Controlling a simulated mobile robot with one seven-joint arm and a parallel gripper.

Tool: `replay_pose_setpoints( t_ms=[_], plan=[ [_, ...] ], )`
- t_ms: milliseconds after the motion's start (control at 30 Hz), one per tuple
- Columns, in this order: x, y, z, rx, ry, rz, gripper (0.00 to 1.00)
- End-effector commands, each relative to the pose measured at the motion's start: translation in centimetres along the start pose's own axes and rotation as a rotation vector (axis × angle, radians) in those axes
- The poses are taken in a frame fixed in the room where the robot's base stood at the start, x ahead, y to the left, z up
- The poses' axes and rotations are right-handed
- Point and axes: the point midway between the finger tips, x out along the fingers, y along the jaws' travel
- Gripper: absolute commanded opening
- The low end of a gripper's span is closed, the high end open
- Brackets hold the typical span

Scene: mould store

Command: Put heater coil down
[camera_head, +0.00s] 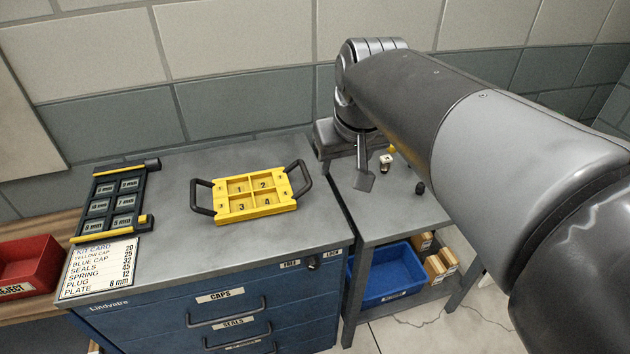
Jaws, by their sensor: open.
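My gripper (365,178) hangs low over the grey side table, to the right of the blue cabinet. It is open, and only one of its fingers shows clearly. A small cream and brown piece (386,161) stands just right of the finger, with a little yellow piece (391,149) behind it. A small dark piece (420,188) sits further right, by the table's edge. I cannot tell which of these, if any, is the heater coil. My arm covers the right part of the table.
The yellow tray (232,211) with numbered compartments and black handles sits on the blue cabinet (172,250). A dark rack (111,203) and a kit card (96,268) lie left of it. A red bin (28,270) is far left. A blue bin (388,290) is on the lower shelf.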

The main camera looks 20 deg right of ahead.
Motion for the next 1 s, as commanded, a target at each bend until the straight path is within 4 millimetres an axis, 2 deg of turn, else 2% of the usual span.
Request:
replay_pose_setpoints(
  t_ms=[33, 200, 367, 533, 1000],
  plan=[
    [-0.1, -0.8, 2.0, -0.003, 0.016, -0.006, 0.52],
    [0.9, -2.8, 7.3, 0.0, 0.054, -0.025, 0.52],
    [1.7, -3.6, 10.3, 0.004, 0.074, -0.037, 0.52],
    [2.1, -3.8, 11.2, 0.007, 0.079, -0.04, 0.52],
    [2.0, -3.8, 11.2, 0.007, 0.079, -0.04, 0.52]
  ],
)
